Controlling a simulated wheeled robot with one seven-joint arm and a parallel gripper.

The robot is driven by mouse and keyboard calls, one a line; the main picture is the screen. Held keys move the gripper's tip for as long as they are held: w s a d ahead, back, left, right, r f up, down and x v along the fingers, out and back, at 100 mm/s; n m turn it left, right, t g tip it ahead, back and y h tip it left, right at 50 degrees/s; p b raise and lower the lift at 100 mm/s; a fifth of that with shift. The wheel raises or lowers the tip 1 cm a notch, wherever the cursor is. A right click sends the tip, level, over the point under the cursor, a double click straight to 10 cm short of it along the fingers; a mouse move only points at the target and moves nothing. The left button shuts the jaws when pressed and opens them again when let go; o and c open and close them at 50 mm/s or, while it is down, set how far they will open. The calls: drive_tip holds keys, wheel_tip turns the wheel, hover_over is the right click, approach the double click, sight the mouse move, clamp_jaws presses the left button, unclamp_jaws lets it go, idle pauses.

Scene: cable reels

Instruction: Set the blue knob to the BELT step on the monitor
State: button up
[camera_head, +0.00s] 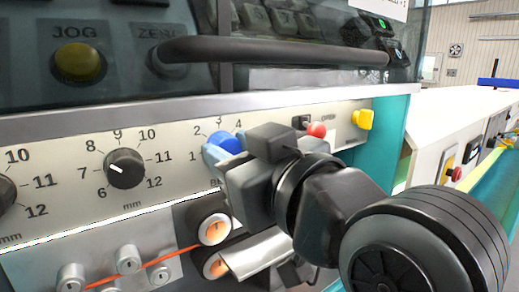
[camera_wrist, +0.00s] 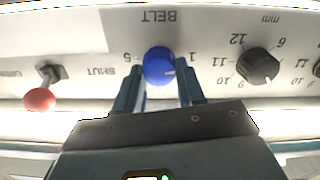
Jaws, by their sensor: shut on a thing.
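The blue knob (camera_head: 228,144) sits on the pale panel in the head view, with the numbers 1 to 4 showing around it. My gripper (camera_head: 217,156) reaches it from the right and hides part of it. In the wrist view, which is upside down, my gripper (camera_wrist: 160,78) has one finger on each side of the blue knob (camera_wrist: 159,63) and is shut on it. The BELT label (camera_wrist: 159,16) stands beside the knob. A small pale mark shows on the knob, but its exact step is unclear. No readable monitor value shows.
A black knob (camera_head: 125,168) marked in mm is left of the blue one. A red ball-ended lever (camera_head: 317,130) and a yellow knob (camera_head: 362,119) are to the right. A dark handle bar (camera_head: 270,50) runs above. Orange cable (camera_head: 160,261) passes rollers below.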

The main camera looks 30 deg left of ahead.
drive_tip(key=shift+r+m+p, duration=0.1)
drive_tip(key=shift+m+p, duration=0.2)
drive_tip(key=shift+p, duration=0.1)
drive_tip(key=shift+r+m+p, duration=0.1)
drive_tip(key=shift+m+p, duration=0.4)
drive_tip(key=shift+p, duration=0.2)
drive_tip(key=m+p, duration=0.7)
drive_tip(key=m, duration=0.1)
drive_tip(key=shift+w+p, duration=0.15)
drive_tip(key=shift+p, duration=0.15)
drive_tip(key=o, duration=1)
drive_tip(key=shift+f, duration=0.2)
drive_tip(key=shift+o, duration=0.2)
drive_tip(key=shift+d, duration=0.1)
